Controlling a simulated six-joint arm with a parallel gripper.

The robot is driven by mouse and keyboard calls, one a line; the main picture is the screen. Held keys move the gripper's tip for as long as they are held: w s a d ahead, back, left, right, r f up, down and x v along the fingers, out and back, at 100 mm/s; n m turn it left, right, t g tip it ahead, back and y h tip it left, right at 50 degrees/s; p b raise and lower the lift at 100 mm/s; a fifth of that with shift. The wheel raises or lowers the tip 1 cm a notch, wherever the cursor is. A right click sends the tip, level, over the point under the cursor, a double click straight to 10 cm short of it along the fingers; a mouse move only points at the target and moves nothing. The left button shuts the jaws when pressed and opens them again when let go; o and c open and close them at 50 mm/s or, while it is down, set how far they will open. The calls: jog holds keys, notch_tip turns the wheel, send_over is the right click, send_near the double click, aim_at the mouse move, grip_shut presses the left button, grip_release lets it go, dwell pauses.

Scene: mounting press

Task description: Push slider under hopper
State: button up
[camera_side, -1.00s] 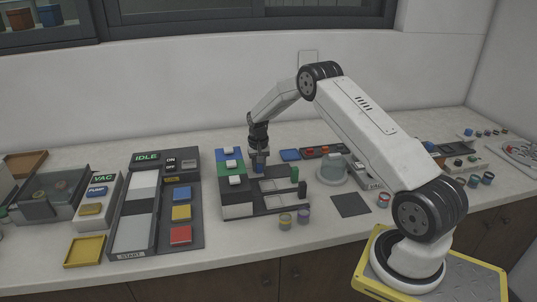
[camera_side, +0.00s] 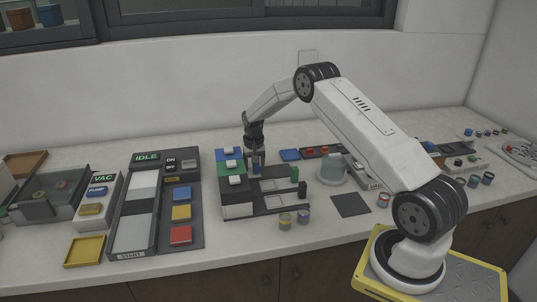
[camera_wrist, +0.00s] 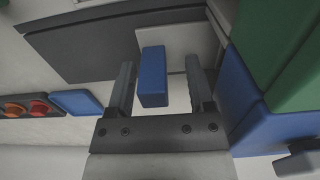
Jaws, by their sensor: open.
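The mounting press has a row of three hoppers: blue (camera_side: 223,155), green (camera_side: 226,169) and a black-and-white one (camera_side: 236,200). A blue upright handle (camera_side: 256,168), apparently the blue slider's, stands just right of the blue hopper. My gripper (camera_side: 256,158) points down over this handle and partly hides it. In the wrist view the blue handle (camera_wrist: 152,75) is between my two open fingers (camera_wrist: 161,90), with gaps on both sides. The blue hopper (camera_wrist: 245,105) is close to the right finger there. A green handle (camera_side: 294,174) stands farther right on the press.
A blue flat piece (camera_side: 290,155) and a panel with red buttons (camera_side: 322,151) lie behind the press. A control panel (camera_side: 147,157) reading IDLE is left.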

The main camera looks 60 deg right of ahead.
jog(key=shift+r, duration=3.75)
jog(key=shift+a, duration=0.1)
jog(key=shift+s+a+r, duration=0.2)
jog(key=shift+a+r, duration=0.1)
jog(key=shift+r, duration=0.15)
jog(key=s+a+r+n, duration=0.1)
jog(key=s+a, duration=0.2)
jog(key=a, duration=0.2)
jog(key=s+a+r+n, duration=0.2)
jog(key=a, duration=0.3)
jog(key=s+a+r+n+t, duration=0.1)
jog(key=s+a+r+n, duration=0.1)
jog(key=a, duration=0.3)
jog(key=shift+s+a, duration=0.15)
jog(key=shift+s, duration=0.7)
jog(key=s+a+n, duration=0.2)
jog(key=s+a, duration=0.2)
jog(key=s, duration=0.3)
jog(key=s+a+n+t, duration=0.1)
jog(key=s+a+n, duration=0.1)
jog(key=s+a, duration=0.3)
jog(key=s, duration=0.2)
jog(key=shift+s+a+f+t, duration=0.15)
jog(key=shift+s+t, duration=0.15)
jog(key=shift+s, duration=0.1)
